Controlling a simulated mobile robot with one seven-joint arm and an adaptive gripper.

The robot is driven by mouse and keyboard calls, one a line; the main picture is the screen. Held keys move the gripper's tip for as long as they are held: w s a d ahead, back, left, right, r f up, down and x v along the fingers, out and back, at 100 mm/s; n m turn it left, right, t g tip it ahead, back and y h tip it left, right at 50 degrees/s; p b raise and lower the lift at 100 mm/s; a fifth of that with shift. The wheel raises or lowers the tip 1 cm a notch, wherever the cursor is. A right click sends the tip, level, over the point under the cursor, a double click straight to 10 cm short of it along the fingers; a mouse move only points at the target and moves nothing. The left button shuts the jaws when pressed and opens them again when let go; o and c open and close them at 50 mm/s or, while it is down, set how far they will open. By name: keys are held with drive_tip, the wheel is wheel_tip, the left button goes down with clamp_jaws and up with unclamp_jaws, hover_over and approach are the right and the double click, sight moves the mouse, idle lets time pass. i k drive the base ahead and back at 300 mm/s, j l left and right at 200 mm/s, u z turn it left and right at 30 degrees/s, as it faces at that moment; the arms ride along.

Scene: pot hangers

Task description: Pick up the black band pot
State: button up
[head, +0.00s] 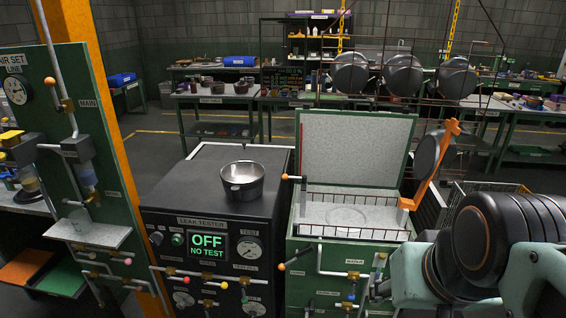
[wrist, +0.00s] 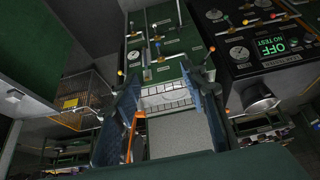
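Several more pots are in the head view: hanging pots (head: 403,74) at the back and a pot (head: 431,160) at the orange lever. I cannot tell for sure which has the black band. My gripper (wrist: 170,72) is open and empty, its two dark fingers wide apart. It is clear of the pots. My arm fills the lower right of the head view.
A green water tank (head: 350,215) with its lid (head: 355,148) raised stands right of the tester, wire basket inside. A green panel (head: 85,130) with an orange post stands at left. A wire cart (head: 485,205) is behind my arm. The tester top around the pot is clear.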

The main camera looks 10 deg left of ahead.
sight(242, 184)
drive_tip(key=i+j, duration=0.1)
drive_tip(key=j, duration=0.3)
drive_tip(key=i+j, duration=0.15)
drive_tip(key=j, duration=0.25)
drive_tip(key=i+j, duration=0.1)
drive_tip(key=j, duration=0.3)
drive_tip(key=i+j, duration=0.15)
drive_tip(key=j, duration=0.3)
drive_tip(key=i+j, duration=0.45)
drive_tip(key=i, duration=0.25)
drive_tip(key=i+l, duration=0.15)
